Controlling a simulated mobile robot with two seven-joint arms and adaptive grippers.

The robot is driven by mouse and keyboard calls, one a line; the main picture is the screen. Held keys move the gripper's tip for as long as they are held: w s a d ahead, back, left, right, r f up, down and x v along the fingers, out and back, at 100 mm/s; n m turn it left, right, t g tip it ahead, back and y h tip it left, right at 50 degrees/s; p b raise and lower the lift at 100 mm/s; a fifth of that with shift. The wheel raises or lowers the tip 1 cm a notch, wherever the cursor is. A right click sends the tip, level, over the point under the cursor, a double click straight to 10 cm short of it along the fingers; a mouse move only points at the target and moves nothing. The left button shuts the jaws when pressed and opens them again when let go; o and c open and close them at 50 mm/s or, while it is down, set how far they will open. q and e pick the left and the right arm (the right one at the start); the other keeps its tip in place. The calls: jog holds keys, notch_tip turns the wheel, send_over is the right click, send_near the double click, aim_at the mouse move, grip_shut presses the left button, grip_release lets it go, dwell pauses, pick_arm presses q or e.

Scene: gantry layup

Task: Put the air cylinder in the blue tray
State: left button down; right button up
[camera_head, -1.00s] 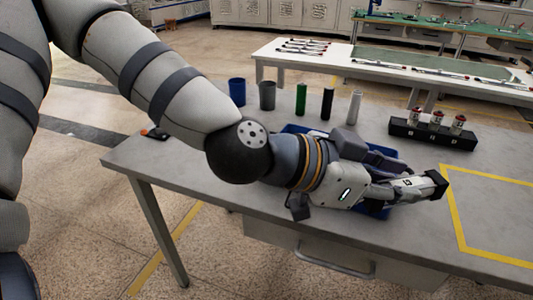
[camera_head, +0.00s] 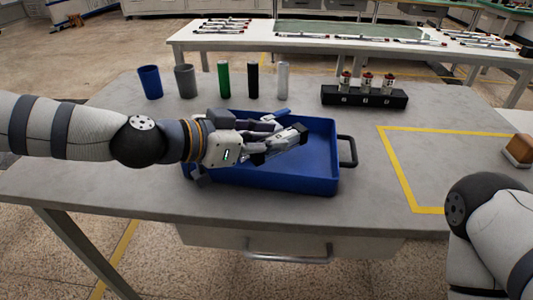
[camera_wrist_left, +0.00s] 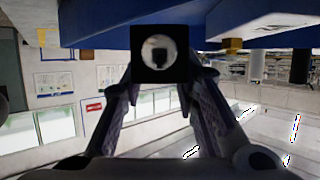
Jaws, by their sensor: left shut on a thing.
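The air cylinder (camera_head: 270,154) is a slim silver piece with a black square end, held in my left gripper (camera_head: 283,142). In the left wrist view its square black end (camera_wrist_left: 140,62) with a round bright centre faces the camera between the two fingers (camera_wrist_left: 165,85). The blue tray (camera_head: 325,175) lies on the grey table, with a black handle at its right side. My left gripper and the cylinder are over the tray and hide part of its inside; I cannot tell whether the cylinder touches its floor. My right gripper is out of view.
Behind the tray stand a blue cup (camera_head: 150,82), a grey cup (camera_head: 185,81), and green (camera_head: 223,79), black (camera_head: 253,80) and pale (camera_head: 283,80) cylinders. A black rack (camera_head: 364,98) is at the back right. A yellow taped area (camera_head: 415,209) is clear. A brown block (camera_head: 518,150) sits far right.

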aim_at(266, 153)
pick_arm(q)
jog(key=shift+w+a+f+b, duration=0.1)
jog(key=shift+w+f+b, duration=0.15)
jog(key=shift+f, duration=0.7)
jog(key=shift+w+f+b, duration=0.25)
jog(key=shift+f, duration=0.7)
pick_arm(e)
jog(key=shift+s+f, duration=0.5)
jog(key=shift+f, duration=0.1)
pick_arm(q)
jog(key=shift+f, duration=0.15)
jog(key=c, duration=1.6)
grip_release()
jog(key=shift+f, duration=0.15)
jog(key=shift+c, duration=0.2)
jog(key=shift+o, duration=0.5)
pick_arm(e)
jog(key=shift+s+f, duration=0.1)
